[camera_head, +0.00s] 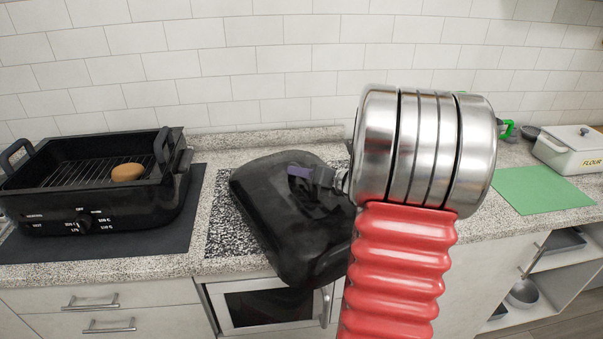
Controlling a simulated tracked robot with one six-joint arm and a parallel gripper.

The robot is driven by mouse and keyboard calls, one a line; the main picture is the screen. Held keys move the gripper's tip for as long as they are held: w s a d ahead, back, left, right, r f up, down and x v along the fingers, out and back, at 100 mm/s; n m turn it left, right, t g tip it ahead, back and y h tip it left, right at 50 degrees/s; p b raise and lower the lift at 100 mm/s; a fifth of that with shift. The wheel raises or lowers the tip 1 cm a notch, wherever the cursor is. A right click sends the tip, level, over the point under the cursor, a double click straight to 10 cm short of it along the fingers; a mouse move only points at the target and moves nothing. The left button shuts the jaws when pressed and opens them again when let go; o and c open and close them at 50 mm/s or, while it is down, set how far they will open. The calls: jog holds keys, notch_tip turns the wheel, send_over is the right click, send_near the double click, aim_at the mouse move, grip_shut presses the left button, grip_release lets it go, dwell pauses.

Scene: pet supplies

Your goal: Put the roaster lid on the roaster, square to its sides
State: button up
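The black roaster (85,222) stands open on the counter at the left. A wire rack (60,176) and a round brown item (127,172) show inside it. The dark, glossy roaster lid (270,225) is to the right of the roaster, apart from it. It looks turned relative to the roaster's sides and covers part of the counter's front edge in the picture. My gripper (308,176) is at the lid's top, where its handle would be, and appears shut on it. My arm hides the lid's right side, and the exact grip is hard to see.
A dark mat (120,245) lies under the roaster, and a speckled black-and-white mat (225,235) lies below the lid. A green mat (540,190) and a white flour box (570,150) are at the right. The tiled wall (230,60) bounds the counter behind.

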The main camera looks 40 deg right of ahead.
jog(key=o, duration=0.3)
jog(key=shift+r, duration=0.1)
jog(key=v, duration=1.2)
dwell(0.5)
